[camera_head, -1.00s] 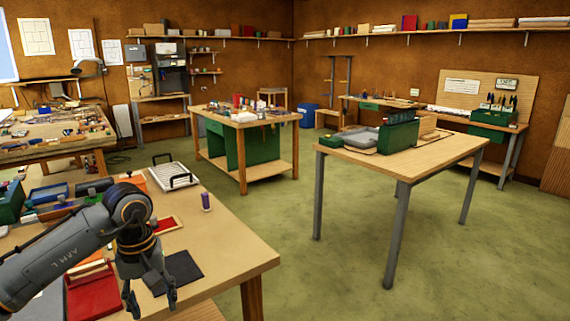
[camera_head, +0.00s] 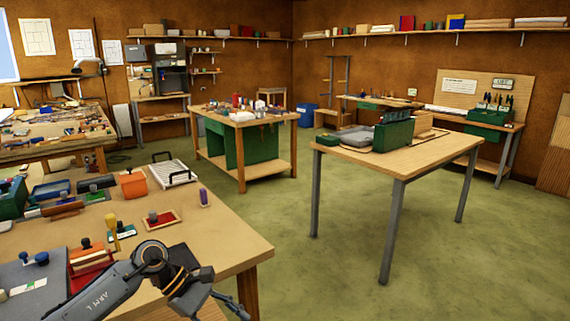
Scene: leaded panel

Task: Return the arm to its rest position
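My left arm (camera_head: 118,291) reaches in low from the bottom left, over the near workbench. My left gripper (camera_head: 224,307) is at the bottom edge near the bench's front right corner, partly cut off by the frame. One thin finger shows pointing right; the other is not clear, so its opening cannot be told. No held object can be made out. My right arm and gripper are not in view.
The near workbench (camera_head: 235,240) holds a purple bottle (camera_head: 203,197), an orange box (camera_head: 133,183), a white tray (camera_head: 174,173), a red pad (camera_head: 160,220) and a yellow-handled stamp (camera_head: 112,232). A wooden table (camera_head: 440,152) stands right, with free green floor (camera_head: 310,270) between.

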